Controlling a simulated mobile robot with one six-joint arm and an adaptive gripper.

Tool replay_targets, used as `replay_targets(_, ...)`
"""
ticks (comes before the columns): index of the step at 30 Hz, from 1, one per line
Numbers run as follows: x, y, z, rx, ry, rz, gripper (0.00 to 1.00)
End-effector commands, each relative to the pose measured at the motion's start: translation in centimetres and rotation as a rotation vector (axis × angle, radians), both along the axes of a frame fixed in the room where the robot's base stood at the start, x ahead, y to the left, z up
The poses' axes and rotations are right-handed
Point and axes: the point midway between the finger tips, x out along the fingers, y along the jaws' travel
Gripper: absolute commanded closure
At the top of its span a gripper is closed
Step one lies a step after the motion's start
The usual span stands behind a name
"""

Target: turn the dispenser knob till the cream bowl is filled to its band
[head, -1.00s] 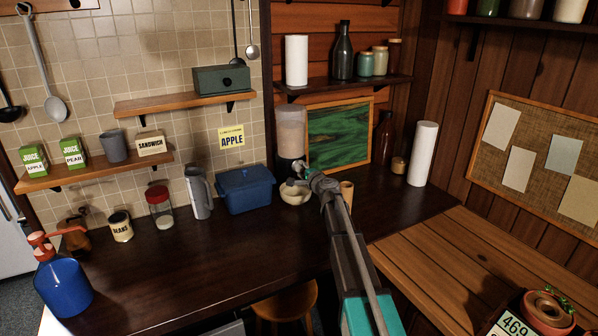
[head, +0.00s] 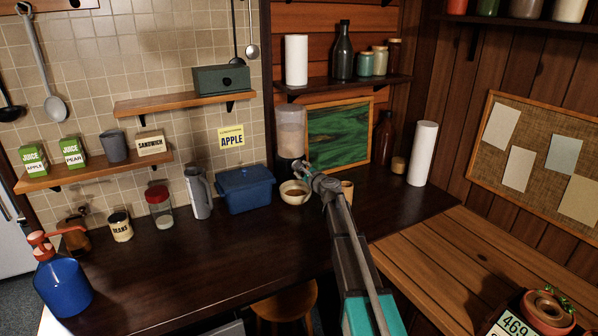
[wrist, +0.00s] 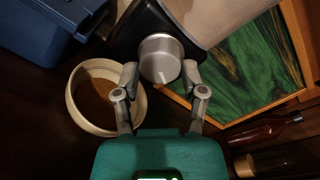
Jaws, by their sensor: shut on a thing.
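The dispenser (head: 291,133) stands at the back of the dark counter, with a clear upper container and a dark base. Its round silver knob (wrist: 160,58) shows in the wrist view with a pale pointer line toward the lower part. My gripper (wrist: 161,72) is shut on the knob, one finger on each side. It also shows in the head view (head: 303,170). The cream bowl (head: 285,195) sits below the dispenser, just left of my gripper. In the wrist view the bowl (wrist: 73,108) holds brown contents. I cannot make out the band or the exact level.
A blue lidded bin (head: 245,190) stands left of the bowl. A green framed picture (head: 339,135) leans behind on the right. A tan cup (head: 347,188) is partly behind my arm.

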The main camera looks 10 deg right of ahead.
Motion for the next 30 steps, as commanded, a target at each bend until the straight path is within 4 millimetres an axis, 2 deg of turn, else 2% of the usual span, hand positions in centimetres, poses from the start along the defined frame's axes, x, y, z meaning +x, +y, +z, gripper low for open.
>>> replay_targets(11, -0.32, 0.12, -0.14, 0.0, 0.002, 0.005, 0.93)
replay_targets(12, -0.34, 0.12, -0.14, 0.0, 0.002, 0.005, 0.42)
replay_targets(17, -0.26, 0.08, -0.11, 0.001, 0.003, 0.003, 0.12)
replay_targets(30, -0.09, 0.01, -0.03, 0.003, 0.002, 0.001, 0.1)
